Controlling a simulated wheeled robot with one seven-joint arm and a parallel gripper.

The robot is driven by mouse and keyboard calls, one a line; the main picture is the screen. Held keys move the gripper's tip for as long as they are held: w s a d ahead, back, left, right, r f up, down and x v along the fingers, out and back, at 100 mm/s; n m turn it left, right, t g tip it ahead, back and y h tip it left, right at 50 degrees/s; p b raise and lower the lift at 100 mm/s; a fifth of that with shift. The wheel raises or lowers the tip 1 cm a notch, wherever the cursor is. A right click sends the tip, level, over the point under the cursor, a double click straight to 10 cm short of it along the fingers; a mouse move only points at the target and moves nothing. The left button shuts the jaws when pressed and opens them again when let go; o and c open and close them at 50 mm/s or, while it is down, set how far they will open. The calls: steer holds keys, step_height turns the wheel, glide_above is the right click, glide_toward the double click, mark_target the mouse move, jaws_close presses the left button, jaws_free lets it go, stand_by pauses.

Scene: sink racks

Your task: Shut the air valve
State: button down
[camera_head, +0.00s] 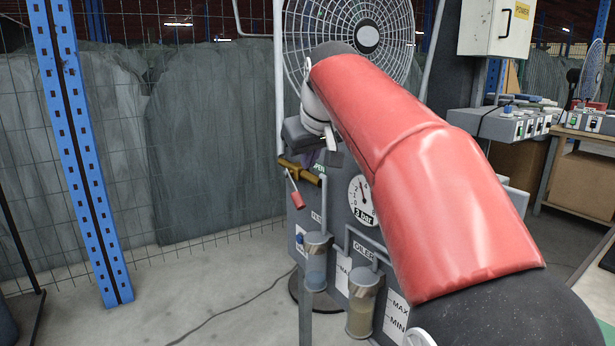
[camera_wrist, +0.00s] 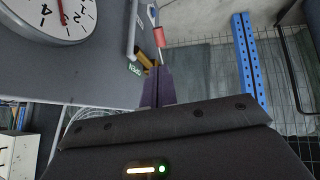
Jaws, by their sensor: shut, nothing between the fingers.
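The air valve is a brass body (camera_head: 300,172) on a pipe at the left side of the grey panel, in the middle of the head view. Its lever has a red grip (camera_head: 297,200) that hangs down below the valve, slightly slanted. A green OPEN label is partly hidden behind my gripper. In the wrist view the brass body (camera_wrist: 145,60), the red grip (camera_wrist: 159,38) and the OPEN label (camera_wrist: 134,69) show just beyond my fingertips. My gripper (camera_wrist: 159,72) is shut and empty, close above the valve. I cannot tell whether it touches the valve.
A gauge (camera_head: 362,200) marked 3 bar, a filter bowl (camera_head: 317,262) and an oiler bowl (camera_head: 364,303) are on the panel. A fan (camera_head: 367,37) stands behind my arm. A blue rack post (camera_head: 80,150) and mesh fence stand left. The floor (camera_head: 215,290) left of the panel is mostly clear, with a cable.

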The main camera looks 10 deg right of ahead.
mark_target(298, 198)
steer(key=b+x, duration=0.1)
steer(key=x, duration=1.3)
steer(key=shift+b, duration=0.3)
steer(key=shift+f, duration=0.1)
